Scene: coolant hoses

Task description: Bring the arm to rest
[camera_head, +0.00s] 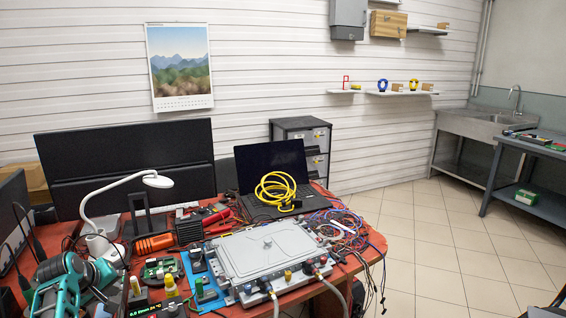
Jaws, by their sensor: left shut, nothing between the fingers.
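My left gripper (100,285) is at the lower left, at the end of a teal and dark grey arm. It is shut and empty, low over the near left part of the red table (401,219). Its fingertips are small and hard to make out among the clutter. A grey metal housing (266,249) lies to the right of the gripper, apart from it. Coloured fittings line its near edge, and grey hoses (338,296) run from its front. My right gripper is not in view.
Near the gripper are a green circuit board (162,270), small yellow-capped bottles (170,284) and a white lamp (157,181). A laptop (262,168) with a yellow cable coil (275,189) stands behind the housing. Loose wires (350,230) hang at the table's right edge. The tiled floor beyond is clear.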

